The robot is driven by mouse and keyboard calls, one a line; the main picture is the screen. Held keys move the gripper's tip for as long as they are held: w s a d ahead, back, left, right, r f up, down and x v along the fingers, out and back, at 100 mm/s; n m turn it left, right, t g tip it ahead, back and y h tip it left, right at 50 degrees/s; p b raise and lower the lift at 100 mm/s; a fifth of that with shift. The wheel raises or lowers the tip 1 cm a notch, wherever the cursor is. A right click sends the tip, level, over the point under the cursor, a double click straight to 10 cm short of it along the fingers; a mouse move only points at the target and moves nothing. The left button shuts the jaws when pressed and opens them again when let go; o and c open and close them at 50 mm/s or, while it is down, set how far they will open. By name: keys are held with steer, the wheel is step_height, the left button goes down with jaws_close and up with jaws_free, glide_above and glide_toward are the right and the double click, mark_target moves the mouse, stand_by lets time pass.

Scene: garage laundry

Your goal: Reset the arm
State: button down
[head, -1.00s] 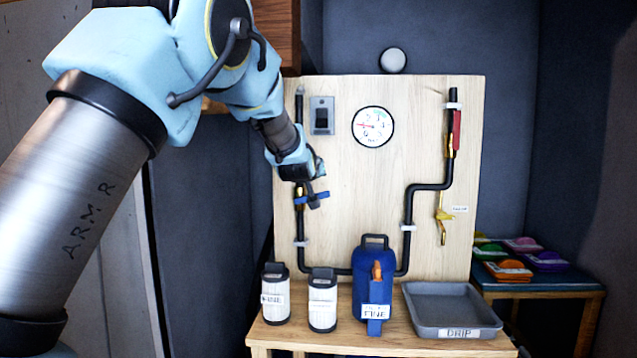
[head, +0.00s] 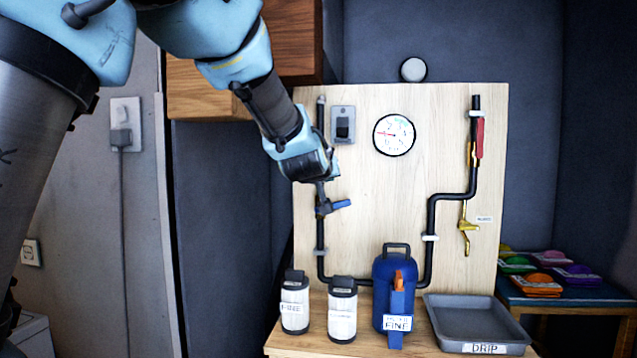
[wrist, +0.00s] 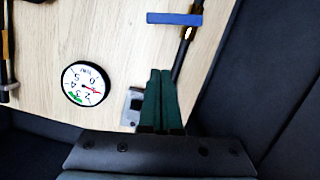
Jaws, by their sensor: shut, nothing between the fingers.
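My gripper (head: 322,182) is at the end of my light-blue arm, in front of the upper left of the wooden board (head: 350,235). Its dark green fingers (wrist: 161,72) are together in the wrist view, with nothing between them. The valve with a blue handle (head: 335,206) is on the left black pipe, just below the gripper in the head view. The blue handle also shows beyond the fingertips in the wrist view (wrist: 174,18), apart from them.
The board carries a switch (head: 343,125), a round gauge (head: 394,135), a red handle (head: 480,138) and a yellow valve (head: 467,228). Below stand white filters (head: 343,310), a blue housing (head: 385,265) and a grey drip tray (head: 445,320). A wooden cabinet (head: 215,90) hangs behind my arm.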

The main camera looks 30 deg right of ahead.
steer(key=w+a+f+n+g+y+p, duration=0.15)
steer(key=a+f, duration=0.25)
steer(key=a, duration=0.4)
steer(key=w+a+f+y, duration=0.3)
steer(key=a+f, duration=0.2)
steer(key=a, duration=0.4)
steer(key=w+a+f+n+g+y+p, duration=0.15)
steer(key=a+f, duration=0.25)
steer(key=a, duration=0.4)
steer(key=s+a+f+n+g+y, duration=0.1)
steer(key=s+a+f+g, duration=0.1)
steer(key=s+a, duration=0.3)
steer(key=s+a+f+g+y+p, duration=0.1)
steer(key=s+a+f, duration=0.3)
steer(key=a, duration=0.8)
steer(key=s+a+f+n+g+y+p, duration=0.1)
steer(key=s+a+f+g+y, duration=0.1)
steer(key=s+a, duration=0.5)
step_height(320, 180, down, 2)
steer(key=shift+a+n+g+y, duration=0.3)
steer(key=shift+a+g+y, duration=0.15)
steer(key=shift+a, duration=0.75)
steer(key=shift+a, duration=0.1)
